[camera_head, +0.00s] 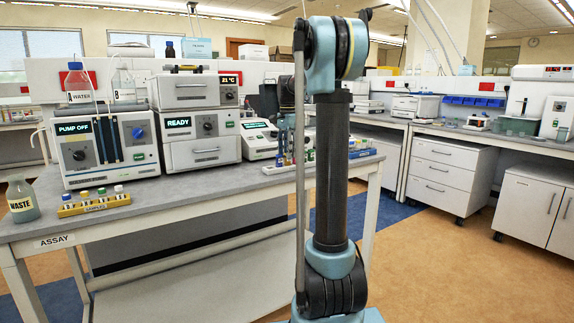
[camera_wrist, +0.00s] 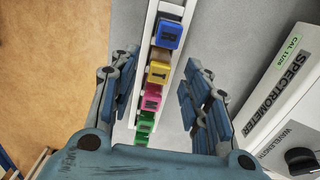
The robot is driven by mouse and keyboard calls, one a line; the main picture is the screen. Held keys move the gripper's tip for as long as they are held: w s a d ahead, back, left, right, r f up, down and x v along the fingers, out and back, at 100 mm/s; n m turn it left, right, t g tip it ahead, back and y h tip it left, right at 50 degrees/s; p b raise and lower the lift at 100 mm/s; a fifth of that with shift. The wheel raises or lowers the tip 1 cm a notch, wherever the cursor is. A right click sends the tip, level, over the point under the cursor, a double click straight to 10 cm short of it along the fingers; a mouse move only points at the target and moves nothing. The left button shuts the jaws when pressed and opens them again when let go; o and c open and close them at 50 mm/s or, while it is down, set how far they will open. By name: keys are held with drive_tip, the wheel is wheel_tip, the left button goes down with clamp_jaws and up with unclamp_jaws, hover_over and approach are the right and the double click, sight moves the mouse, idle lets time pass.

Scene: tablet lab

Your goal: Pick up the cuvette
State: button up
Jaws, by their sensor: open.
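In the wrist view a narrow white rack (camera_wrist: 138,72) holds a row of capped pieces: a blue cap (camera_wrist: 169,34), a yellow cap (camera_wrist: 159,72), a pink cap (camera_wrist: 151,99) and a green cap (camera_wrist: 144,128). The caps carry dark marks. These may be cuvettes, but their bodies are hidden and I cannot tell which one the task means. My gripper (camera_wrist: 162,88) is open and empty in view, its fingers on either side of the row, above the yellow and pink caps.
A spectrometer (camera_wrist: 285,110) stands close to the right of my fingers. In the head view the bench (camera_head: 190,195) bears a pump (camera_head: 103,140), a yellow sample rack (camera_head: 93,204) and a waste bottle (camera_head: 22,200).

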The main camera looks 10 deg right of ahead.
sight(288, 161)
drive_tip(key=shift+f, duration=1.3)
drive_tip(key=shift+c, duration=0.5)
clamp_jaws()
